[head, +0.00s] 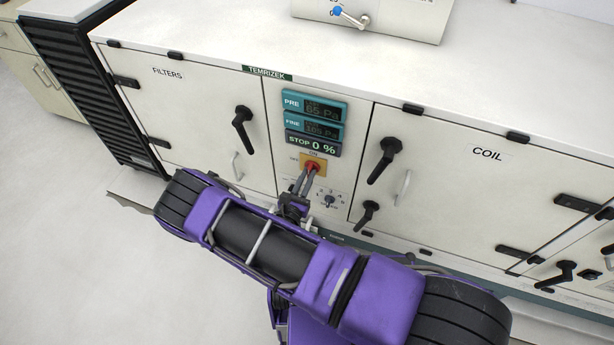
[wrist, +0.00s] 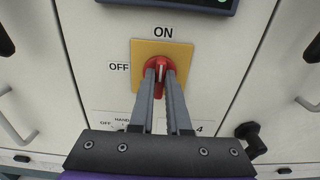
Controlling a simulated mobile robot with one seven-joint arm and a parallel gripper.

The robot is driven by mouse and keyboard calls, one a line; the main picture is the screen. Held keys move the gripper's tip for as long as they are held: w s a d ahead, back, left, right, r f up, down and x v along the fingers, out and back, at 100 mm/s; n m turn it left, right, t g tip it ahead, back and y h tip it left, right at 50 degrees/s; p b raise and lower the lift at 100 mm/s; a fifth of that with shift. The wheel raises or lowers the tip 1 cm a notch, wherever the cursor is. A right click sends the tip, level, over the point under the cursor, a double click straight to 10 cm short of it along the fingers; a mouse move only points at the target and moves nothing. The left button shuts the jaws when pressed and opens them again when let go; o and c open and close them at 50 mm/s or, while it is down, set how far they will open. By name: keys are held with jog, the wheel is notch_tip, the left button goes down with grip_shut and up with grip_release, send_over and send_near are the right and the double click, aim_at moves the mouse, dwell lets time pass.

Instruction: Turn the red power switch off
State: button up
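The red power switch (head: 312,167) sits on a yellow plate in the cabinet's middle panel. In the wrist view the red knob (wrist: 160,64) has a pale mark pointing up toward the ON label, and OFF is printed at its left. My gripper (wrist: 160,78) has its two fingers at the knob, one on each side of its raised handle, and they look closed on it. In the head view my gripper (head: 305,176) reaches the switch from below.
Display panels (head: 313,123) above the switch read STOP 0 %. A small selector knob (head: 329,200) sits below right of it. Black door handles (head: 243,128) (head: 384,160) stick out on both sides. The floor at left is clear.

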grip_shut()
jog(key=shift+n, duration=0.3)
jog(key=n+b, duration=0.1)
jog(key=n, duration=0.2)
jog(key=shift+a, duration=0.1)
jog(key=shift+w+a+f+n+b, duration=0.15)
jog(key=shift+n+b, duration=0.5)
jog(key=shift+n, duration=2.9)
jog(key=shift+s+f+n+b, duration=0.1)
jog(key=shift+n+b, duration=0.55)
jog(key=shift+n, duration=2.9)
jog(key=o, duration=0.6)
grip_release()
